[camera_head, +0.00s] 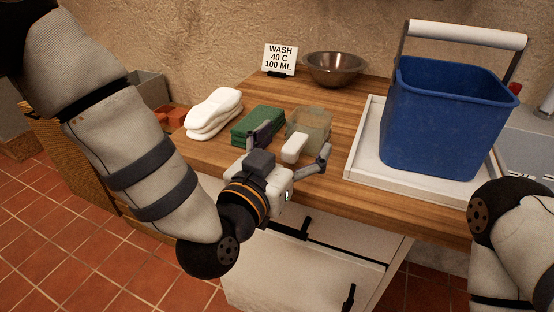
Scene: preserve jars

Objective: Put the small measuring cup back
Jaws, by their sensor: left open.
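A small translucent measuring cup (316,118) stands on the wooden counter, just beyond my left gripper. A white block-like part (294,147) in front of it looks like its handle, but I cannot be sure that they are joined. My left gripper (292,144) is open, with one finger on each side of the white part. Contact with it cannot be made out. The gripper hides part of the counter's front edge. Only a piece of my right arm shows at the right edge; its gripper is out of view.
A metal bowl (335,68) and a sign (280,59) reading "WASH 40 C 100 ML" stand behind. A blue bucket (440,120) stands in a white tray (360,150) at right.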

